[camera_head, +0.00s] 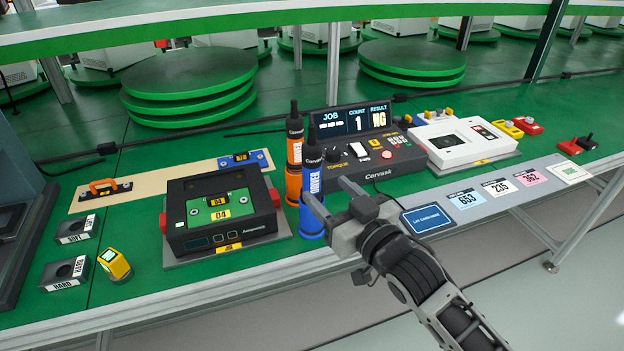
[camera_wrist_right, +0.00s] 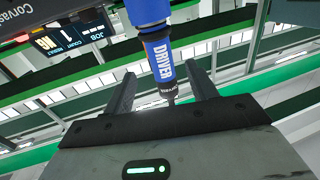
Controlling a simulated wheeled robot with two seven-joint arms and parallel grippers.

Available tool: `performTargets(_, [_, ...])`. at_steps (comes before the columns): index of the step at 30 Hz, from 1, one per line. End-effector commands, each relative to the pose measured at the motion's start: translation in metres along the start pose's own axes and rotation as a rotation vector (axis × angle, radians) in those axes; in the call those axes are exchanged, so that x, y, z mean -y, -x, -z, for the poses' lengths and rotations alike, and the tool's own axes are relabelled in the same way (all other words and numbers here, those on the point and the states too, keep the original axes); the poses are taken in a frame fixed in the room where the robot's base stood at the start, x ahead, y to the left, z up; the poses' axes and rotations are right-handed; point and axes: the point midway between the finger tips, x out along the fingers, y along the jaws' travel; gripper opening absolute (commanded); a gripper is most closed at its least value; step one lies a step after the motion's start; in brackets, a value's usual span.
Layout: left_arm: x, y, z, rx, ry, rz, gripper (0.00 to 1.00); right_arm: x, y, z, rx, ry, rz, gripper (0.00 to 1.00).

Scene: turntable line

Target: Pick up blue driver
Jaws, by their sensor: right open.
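The blue driver (camera_head: 312,181) stands upright on the green bench, with a black top and a blue lower body. The wrist view shows its blue body (camera_wrist_right: 161,54) marked "DRIVER". My right gripper (camera_head: 323,188) is open at the driver's front right side, one finger crossing in front of its lower body. In the wrist view the driver's dark narrow end shows between the two spread fingers of the right gripper (camera_wrist_right: 161,82); I cannot tell whether either finger touches it. My left gripper is not in view.
An orange driver (camera_head: 294,155) stands close behind and left of the blue one. A black device (camera_head: 221,214) is at left, a torque controller (camera_head: 372,150) behind right. A blue card (camera_head: 427,219) and several labelled cards line the front edge at right.

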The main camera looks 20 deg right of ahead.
Motion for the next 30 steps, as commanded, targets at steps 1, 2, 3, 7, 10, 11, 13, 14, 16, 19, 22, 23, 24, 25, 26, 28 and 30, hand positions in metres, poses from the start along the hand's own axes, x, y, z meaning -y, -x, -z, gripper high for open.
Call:
performTargets(1, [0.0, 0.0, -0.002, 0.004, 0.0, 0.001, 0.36, 0.0, -0.006, 0.0, 0.0, 0.0, 0.0, 0.57])
performTargets(2, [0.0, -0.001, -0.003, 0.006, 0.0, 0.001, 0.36, 0.0, -0.009, 0.0, 0.0, 0.0, 0.001, 0.57])
performTargets(3, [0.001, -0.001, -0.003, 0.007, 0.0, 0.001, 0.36, 0.0, -0.011, 0.0, 0.001, 0.0, 0.001, 0.57])
performTargets(7, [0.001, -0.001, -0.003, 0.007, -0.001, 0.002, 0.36, 0.001, -0.019, 0.001, 0.001, 0.0, 0.0, 0.57])
performTargets(10, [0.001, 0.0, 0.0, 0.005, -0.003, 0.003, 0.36, 0.001, -0.034, 0.002, -0.001, -0.001, 0.0, 0.57])
performTargets(11, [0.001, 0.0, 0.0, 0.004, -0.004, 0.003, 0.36, 0.002, -0.038, 0.002, 0.0, -0.001, 0.001, 0.57])
performTargets(13, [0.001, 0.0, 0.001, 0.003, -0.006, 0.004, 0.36, 0.002, -0.049, 0.002, 0.0, -0.001, 0.001, 0.57])
performTargets(14, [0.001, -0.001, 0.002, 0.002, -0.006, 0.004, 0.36, 0.002, -0.053, 0.001, 0.001, -0.001, 0.0, 0.57])
performTargets(16, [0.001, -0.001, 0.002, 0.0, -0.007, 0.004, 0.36, 0.002, -0.06, 0.001, 0.001, -0.001, 0.001, 0.57])
performTargets(19, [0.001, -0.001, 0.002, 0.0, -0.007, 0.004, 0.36, 0.003, -0.065, 0.001, 0.002, -0.001, 0.002, 0.57])
performTargets(22, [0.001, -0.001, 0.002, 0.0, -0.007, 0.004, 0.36, 0.003, -0.065, 0.0, 0.002, -0.001, 0.002, 0.57])
performTargets(23, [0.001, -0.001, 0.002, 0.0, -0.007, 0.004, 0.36, 0.002, -0.065, 0.0, 0.002, -0.001, 0.002, 0.57])
performTargets(24, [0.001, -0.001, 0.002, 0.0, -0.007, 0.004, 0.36, 0.002, -0.065, 0.0, 0.002, -0.001, 0.002, 0.57])
performTargets(25, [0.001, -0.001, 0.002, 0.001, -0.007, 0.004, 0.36, 0.002, -0.065, 0.0, 0.002, -0.001, 0.002, 0.57])
performTargets(26, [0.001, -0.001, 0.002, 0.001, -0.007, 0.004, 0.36, 0.002, -0.065, 0.0, 0.002, -0.001, 0.002, 0.49])
performTargets(28, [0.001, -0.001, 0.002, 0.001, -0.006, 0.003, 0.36, 0.002, -0.065, 0.0, 0.002, -0.001, 0.002, 0.29])
performTargets(30, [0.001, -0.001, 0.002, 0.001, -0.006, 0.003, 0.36, 0.002, -0.065, 0.0, 0.002, 0.0, 0.002, 0.1])
